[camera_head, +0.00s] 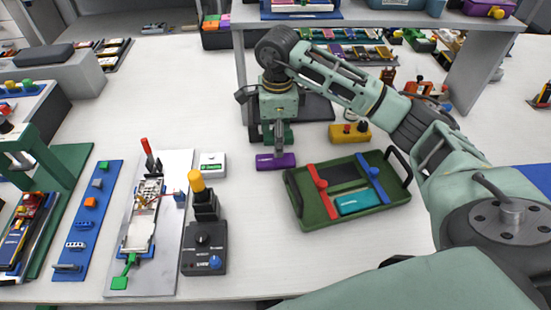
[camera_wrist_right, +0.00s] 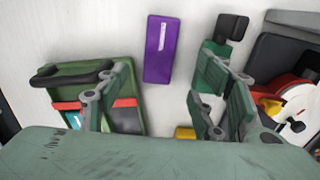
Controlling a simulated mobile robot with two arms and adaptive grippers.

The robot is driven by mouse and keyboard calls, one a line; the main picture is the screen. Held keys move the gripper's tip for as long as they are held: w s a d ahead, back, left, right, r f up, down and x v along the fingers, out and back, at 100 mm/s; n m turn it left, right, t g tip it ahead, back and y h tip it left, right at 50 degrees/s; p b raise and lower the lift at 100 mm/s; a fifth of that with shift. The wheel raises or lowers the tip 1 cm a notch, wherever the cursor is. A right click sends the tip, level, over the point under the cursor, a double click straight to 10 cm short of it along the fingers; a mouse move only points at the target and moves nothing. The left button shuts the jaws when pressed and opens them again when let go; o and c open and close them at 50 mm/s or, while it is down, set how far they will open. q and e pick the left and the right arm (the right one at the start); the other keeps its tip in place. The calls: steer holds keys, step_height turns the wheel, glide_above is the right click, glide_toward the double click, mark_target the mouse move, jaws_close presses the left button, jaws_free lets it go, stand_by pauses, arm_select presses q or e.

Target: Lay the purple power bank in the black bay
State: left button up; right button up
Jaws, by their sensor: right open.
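The purple power bank (camera_head: 276,161) lies flat on the white table, left of the green tray (camera_head: 318,217). It also shows in the right wrist view (camera_wrist_right: 159,50), seemingly apart from the fingers. My right gripper (camera_head: 279,147) points down just behind and above it, open and empty; its spread fingers (camera_wrist_right: 165,88) frame a gap in the wrist view. The black bay (camera_head: 347,174) looks like the dark rectangle in the tray's rear, bare, between a red bar and a blue bar. A teal power bank (camera_head: 360,201) lies in front of it. My left gripper is not in view.
A yellow box (camera_head: 350,133) stands behind the tray. A black control box with a yellow-topped lever (camera_head: 204,247) and a small white device (camera_head: 212,164) stand left of the power bank. Table between power bank and tray is clear. A raised shelf (camera_head: 380,20) spans the back.

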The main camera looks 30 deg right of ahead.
mark_target(275, 159)
steer(key=f+p, duration=0.1)
steer(key=f, duration=0.3)
steer(key=f+p, duration=0.1)
steer(key=f, duration=0.2)
steer(key=shift+a+f, duration=0.2)
steer(key=shift+f, duration=0.2)
steer(key=shift+c, duration=0.2)
steer(key=shift+r, duration=0.1)
steer(key=c, duration=1.4)
steer(key=shift+c, duration=0.2)
steer(key=shift+w+r, duration=0.1)
steer(key=shift+r, duration=0.35)
steer(key=r, duration=0.1)
steer(key=r+b, duration=0.1)
steer(key=r, duration=0.1)
steer(key=shift+s+d+r+b, duration=0.25)
steer(key=shift+s+d+b, duration=0.05)
steer(key=shift+s, duration=0.05)
steer(key=s+d+r+b, duration=0.2)
steer(key=s+d+r, duration=0.3)
steer(key=s, duration=0.4)
steer(key=shift+s+d+r, duration=0.2)
steer(key=shift+d+r, duration=0.05)
steer(key=shift+r, duration=0.55)
